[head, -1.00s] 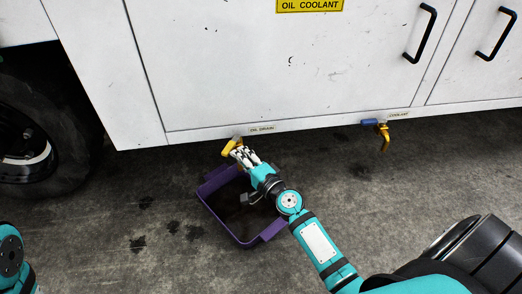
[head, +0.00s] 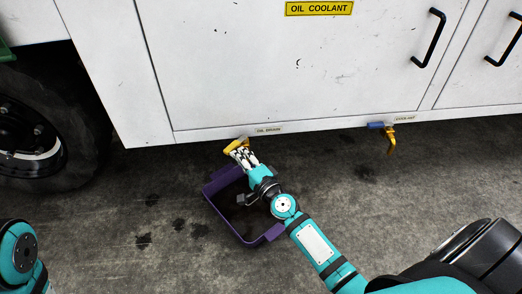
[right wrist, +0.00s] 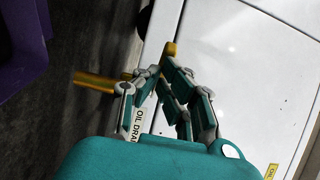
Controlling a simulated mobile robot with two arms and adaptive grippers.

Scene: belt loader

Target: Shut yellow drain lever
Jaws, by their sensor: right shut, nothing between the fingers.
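The yellow drain lever (head: 236,146) is under the cabinet's lower edge, left of the OIL DRAIN label (head: 268,130). My right gripper (head: 240,153) is at it, fingers shut with nothing between them; the fingers partly cover the lever. In the right wrist view yellow parts show on both sides of the shut fingers (right wrist: 157,76), one bar (right wrist: 95,83) sticking out left and a small end (right wrist: 171,48) above. I cannot tell whether the fingers touch the lever. My left gripper is out of view.
A purple bin (head: 226,221) with dark contents stands on the floor below the drain. A second yellow tap (head: 390,139) with a blue part hangs at the COOLANT label (head: 404,118). A black wheel (head: 45,140) is at left. Floor between bin and wheel is open, with dark stains.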

